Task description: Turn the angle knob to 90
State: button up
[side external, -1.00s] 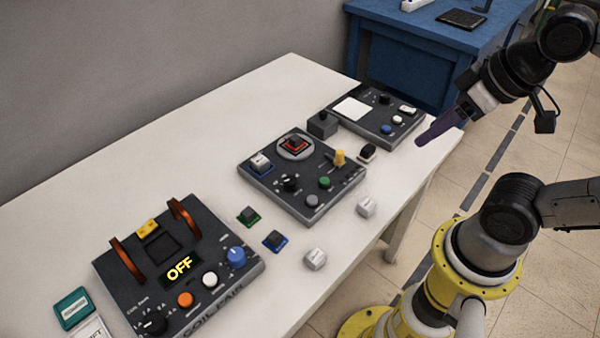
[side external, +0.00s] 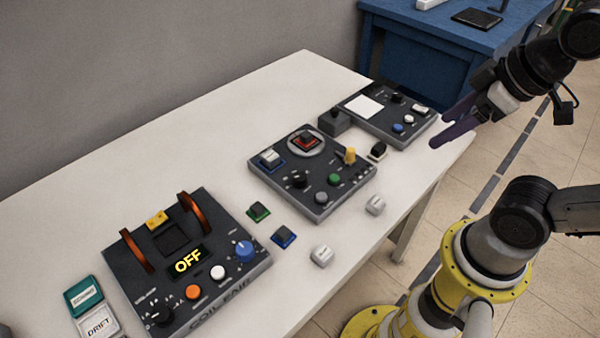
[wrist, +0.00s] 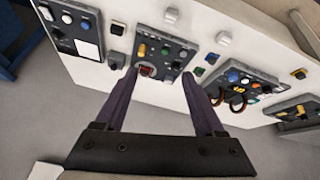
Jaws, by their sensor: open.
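The middle dark control box (side external: 335,200) on the white table carries a round turntable (side external: 305,141) with a red and black block, a black knob (side external: 297,180), a yellow knob (side external: 349,156), and green and grey buttons. Its labels are too small to read, so I cannot tell which knob sets the angle. My gripper (side external: 438,131) is open and empty, with purple fingers apart, above the table's right edge and clear of the boxes. In the wrist view my gripper (wrist: 159,77) points toward the middle box (wrist: 155,49), which shows beyond and between the fingertips.
A coil box (side external: 190,262) with two copper coils and an "OFF" display stands at the left, beside a "DRIFT" block (side external: 98,324). A box with a white screen (side external: 364,106) stands at the back right. Small loose blocks, including a white one (side external: 321,256), lie near the front edge.

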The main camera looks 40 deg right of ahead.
jog(key=w+r+n, duration=0.4)
jog(key=w+n, duration=0.1)
jog(key=n, duration=0.2)
jog(key=n+g, duration=0.6)
jog(key=n, duration=0.5)
send_over(300, 175)
notch_tip(300, 175, down, 14)
notch_tip(300, 175, down, 13)
jog(key=shift+f, duration=0.15)
grip_shut()
